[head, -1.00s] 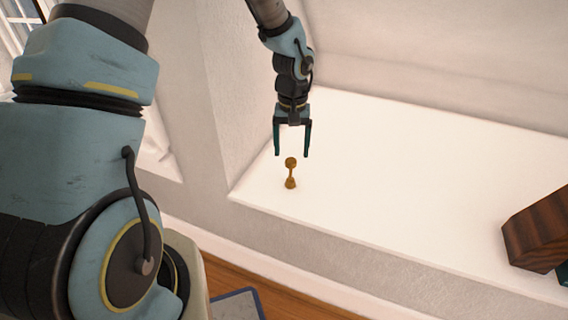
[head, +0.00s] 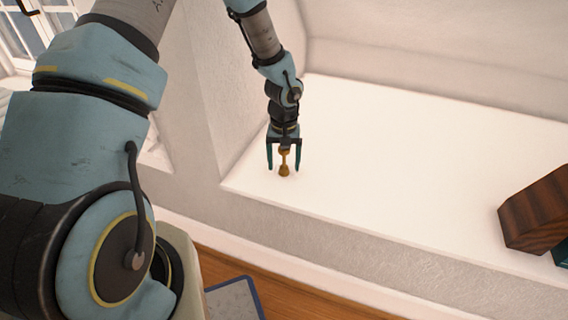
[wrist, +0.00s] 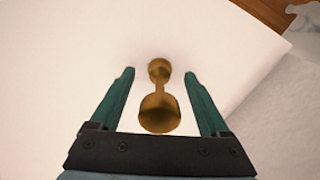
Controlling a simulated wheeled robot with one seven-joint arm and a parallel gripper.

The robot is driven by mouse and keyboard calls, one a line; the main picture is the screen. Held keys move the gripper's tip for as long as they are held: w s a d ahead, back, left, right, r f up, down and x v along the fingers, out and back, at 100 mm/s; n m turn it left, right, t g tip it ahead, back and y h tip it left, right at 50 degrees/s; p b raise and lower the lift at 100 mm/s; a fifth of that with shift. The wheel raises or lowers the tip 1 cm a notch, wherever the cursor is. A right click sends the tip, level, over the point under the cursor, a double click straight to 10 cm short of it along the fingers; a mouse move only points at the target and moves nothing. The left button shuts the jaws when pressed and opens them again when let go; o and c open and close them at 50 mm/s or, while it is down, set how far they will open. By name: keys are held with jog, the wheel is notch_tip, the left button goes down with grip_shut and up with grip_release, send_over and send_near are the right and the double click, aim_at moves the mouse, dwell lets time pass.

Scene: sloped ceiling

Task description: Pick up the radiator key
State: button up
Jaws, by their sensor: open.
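The radiator key (head: 284,169) is a small brass-coloured piece with two rounded ends and a thin neck. It stands on the white ledge (head: 400,160) near its front left corner. My gripper (head: 284,167) is open and points down over the key, with one finger on each side. In the wrist view the key (wrist: 160,110) lies between the two green fingers of the gripper (wrist: 157,75), with a gap on both sides. The gripper hides part of the key's upper end in the head view.
A dark wooden block (head: 538,212) sits at the right end of the ledge, with a teal thing beside it. A wall corner rises to the left of the ledge. The ledge between key and block is clear. A wooden floor and a blue-edged grey mat (head: 235,300) lie below.

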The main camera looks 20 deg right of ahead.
grip_shut()
dwell(0.7)
